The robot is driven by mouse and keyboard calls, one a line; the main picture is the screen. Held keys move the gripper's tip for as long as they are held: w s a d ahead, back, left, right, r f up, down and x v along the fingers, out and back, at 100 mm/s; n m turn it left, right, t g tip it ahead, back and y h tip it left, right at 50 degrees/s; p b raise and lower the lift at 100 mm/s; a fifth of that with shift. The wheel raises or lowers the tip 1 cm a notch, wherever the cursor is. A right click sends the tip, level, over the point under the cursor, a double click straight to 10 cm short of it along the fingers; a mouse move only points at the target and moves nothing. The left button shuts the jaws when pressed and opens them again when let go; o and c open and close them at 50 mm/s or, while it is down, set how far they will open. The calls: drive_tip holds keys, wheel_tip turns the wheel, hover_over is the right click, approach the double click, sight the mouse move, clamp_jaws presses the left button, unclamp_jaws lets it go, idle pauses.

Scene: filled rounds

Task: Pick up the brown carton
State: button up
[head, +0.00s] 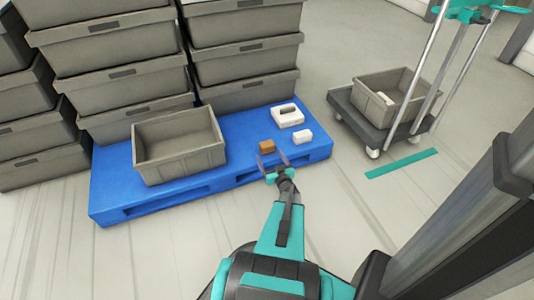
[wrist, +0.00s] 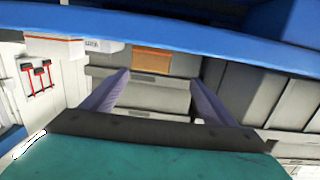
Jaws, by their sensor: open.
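The small brown carton (head: 266,147) sits on the blue pallet (head: 240,168) near its front right part. It also shows in the wrist view (wrist: 151,62), against the pallet's blue edge at the top. My gripper (head: 271,159) is open and empty, just in front of the carton in the head view. In the wrist view, the two purple fingers of my gripper (wrist: 159,77) point toward the carton. The carton appears beyond the tips and between them. Whether the fingers touch it is hard to tell, but a gap seems to show.
A small white box (head: 303,136) stands right of the carton, with a white piece with a dark slot (head: 288,115) behind. An empty grey crate (head: 180,146) is to the left. Stacked crates (head: 245,60) rise behind. A trolley (head: 372,130) with a crate stands at right.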

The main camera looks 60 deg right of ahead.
sight(268, 145)
drive_tip(key=shift+s+d+t+b, duration=0.2)
drive_tip(key=shift+s+d+t, duration=0.1)
drive_tip(key=shift+s, duration=0.2)
drive_tip(key=shift+s+d+t+b, duration=0.15)
drive_tip(key=shift+s+d+t, duration=0.1)
drive_tip(key=shift+s, duration=0.25)
drive_tip(key=shift+w+d, duration=0.1)
drive_tip(key=b+x, duration=0.2)
drive_tip(key=x, duration=0.5)
drive_tip(key=shift+d+f, duration=0.1)
drive_tip(key=shift+f, duration=0.05)
drive_tip(key=shift+w+d, duration=0.35)
drive_tip(key=shift+w, duration=0.15)
drive_tip(key=shift+b, duration=0.3)
